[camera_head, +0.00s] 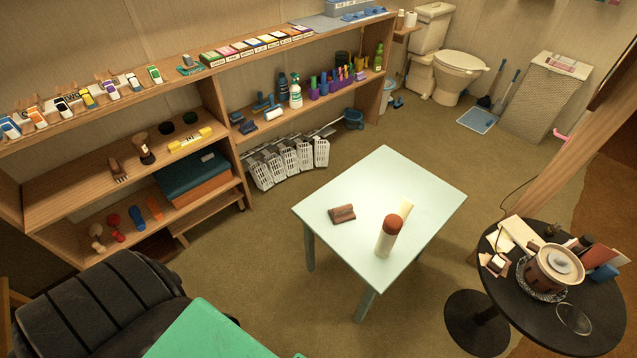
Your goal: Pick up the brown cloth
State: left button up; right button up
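A small brown object (342,214) lies on the pale green table (352,186), left of its middle. It looks like a folded brown cloth or a block; I cannot tell which for sure. It lies apart from a cream cylinder with a reddish-brown top (386,243), which stands upright at the table's near side. A pale yellow piece (406,207) lies behind the cylinder and is partly hidden by it. Neither of my grippers is in view, and nothing touches the brown object.
A black round table (510,319) with a brown pot (550,268) and papers stands at the right. A black padded chair (100,305) and a green surface (215,333) are at the lower left. Wooden shelves (228,155) line the left wall. Carpet surrounds the pale table.

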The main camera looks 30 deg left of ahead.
aim_at(345, 213)
jog(key=u, duration=0.65)
jog(key=k+j, duration=0.05)
